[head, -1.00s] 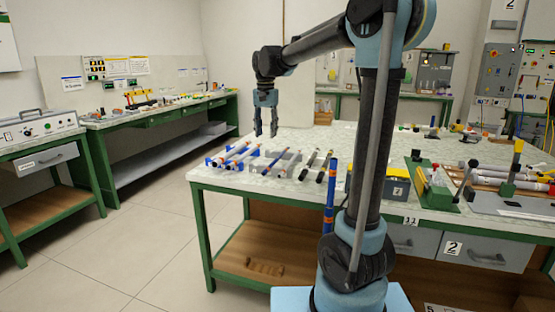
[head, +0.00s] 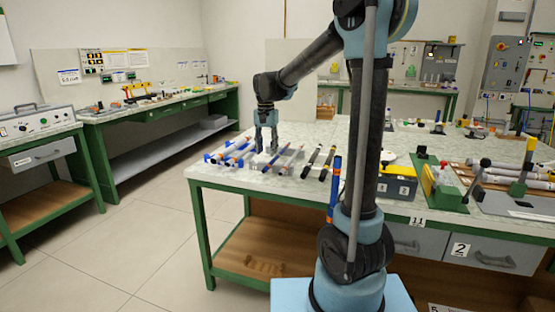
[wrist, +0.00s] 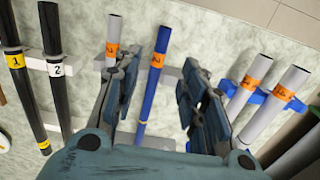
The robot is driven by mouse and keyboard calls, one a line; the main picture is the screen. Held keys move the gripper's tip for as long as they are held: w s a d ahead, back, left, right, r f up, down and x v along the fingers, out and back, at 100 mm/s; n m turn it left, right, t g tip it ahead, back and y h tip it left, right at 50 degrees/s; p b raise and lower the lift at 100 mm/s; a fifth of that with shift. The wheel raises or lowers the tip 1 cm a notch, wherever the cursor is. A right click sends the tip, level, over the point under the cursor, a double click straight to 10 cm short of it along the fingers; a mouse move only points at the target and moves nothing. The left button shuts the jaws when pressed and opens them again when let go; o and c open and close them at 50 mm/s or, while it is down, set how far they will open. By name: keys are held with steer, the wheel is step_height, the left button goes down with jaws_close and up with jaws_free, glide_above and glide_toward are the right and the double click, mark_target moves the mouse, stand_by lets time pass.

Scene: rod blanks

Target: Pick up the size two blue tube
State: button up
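A blue tube (wrist: 155,75) with an orange label lies across a pale holder in the wrist view. The label's mark is too small to read surely. In the head view the blue tube (head: 271,164) runs toward the table's front edge. My gripper (wrist: 162,80) is open, with one finger on each side of the blue tube; it also shows low over the tubes in the head view (head: 266,149). I cannot tell whether either finger touches the tube. The near part of the tube is hidden by my gripper.
A grey tube (wrist: 112,40) with an orange label lies close left of my left finger. Black rods marked 1 (wrist: 20,75) and 2 (wrist: 53,75) lie further left. Grey tubes (wrist: 250,85) in a blue holder (wrist: 258,97) lie right. A yellow-black box (head: 398,181) stands on the table (head: 225,178).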

mark_target(267, 166)
steer(key=shift+w+f, duration=0.15)
steer(key=shift+f, duration=3.35)
steer(key=shift+d, duration=0.1)
steer(key=c, duration=0.9)
